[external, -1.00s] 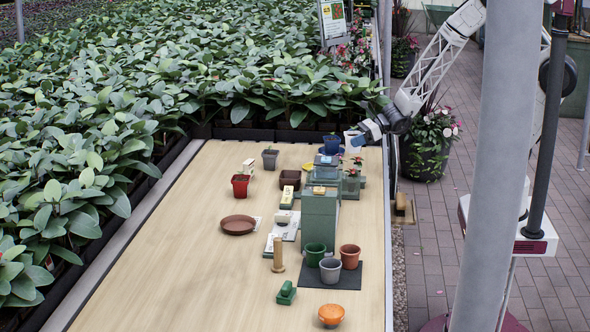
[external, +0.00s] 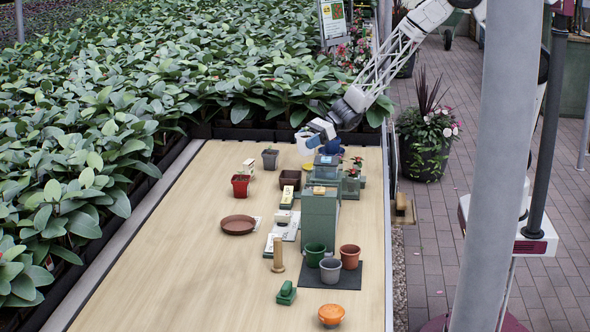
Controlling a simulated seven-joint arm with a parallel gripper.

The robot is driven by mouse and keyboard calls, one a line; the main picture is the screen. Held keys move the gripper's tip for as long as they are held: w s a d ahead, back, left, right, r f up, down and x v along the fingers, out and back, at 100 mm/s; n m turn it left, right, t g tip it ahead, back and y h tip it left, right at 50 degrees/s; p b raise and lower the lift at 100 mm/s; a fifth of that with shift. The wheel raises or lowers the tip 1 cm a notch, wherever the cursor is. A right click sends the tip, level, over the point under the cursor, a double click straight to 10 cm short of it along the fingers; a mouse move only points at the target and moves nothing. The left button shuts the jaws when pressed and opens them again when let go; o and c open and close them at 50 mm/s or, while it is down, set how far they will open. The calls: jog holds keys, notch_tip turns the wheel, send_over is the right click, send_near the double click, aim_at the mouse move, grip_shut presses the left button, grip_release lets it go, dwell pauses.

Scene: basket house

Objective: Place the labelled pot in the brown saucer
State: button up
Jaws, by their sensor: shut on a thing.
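A brown saucer (external: 238,225) lies on the left middle of the table, and nothing shows in it. My gripper (external: 311,139) is over the far end of the table, behind and to the right of the saucer. It is shut on a white pot (external: 303,146), seen small and partly hidden by the gripper. I cannot make out a label on this pot.
A tall green block (external: 319,214) and glass-like boxes (external: 326,172) stand right of centre. A blue pot (external: 332,146) is close to my gripper. Green, grey and terracotta pots (external: 350,256) stand on a dark mat (external: 343,280). The table's left front is clear.

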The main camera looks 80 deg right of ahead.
jog(key=w+a+n+g+y, duration=0.1)
jog(key=w+a, duration=0.4)
jog(key=a, duration=0.6)
jog(key=w+a+f+n+g+y, duration=0.1)
jog(key=w+a+n+g, duration=0.1)
jog(key=w+a, duration=0.4)
jog(key=w+a+f+n+g+y, duration=0.1)
jog(key=w+a, duration=0.5)
jog(key=a, duration=1)
jog(key=shift+w+n+g+y, duration=0.15)
jog(key=shift+n+g+y, duration=0.25)
jog(key=shift+n+g, duration=0.5)
jog(key=shift+f, duration=0.2)
send_over(238, 227)
jog(key=shift+f, duration=3.05)
jog(key=shift+f, duration=0.1)
jog(key=shift+f, duration=1.75)
jog(key=shift+f, duration=0.15)
jog(key=o, duration=1.2)
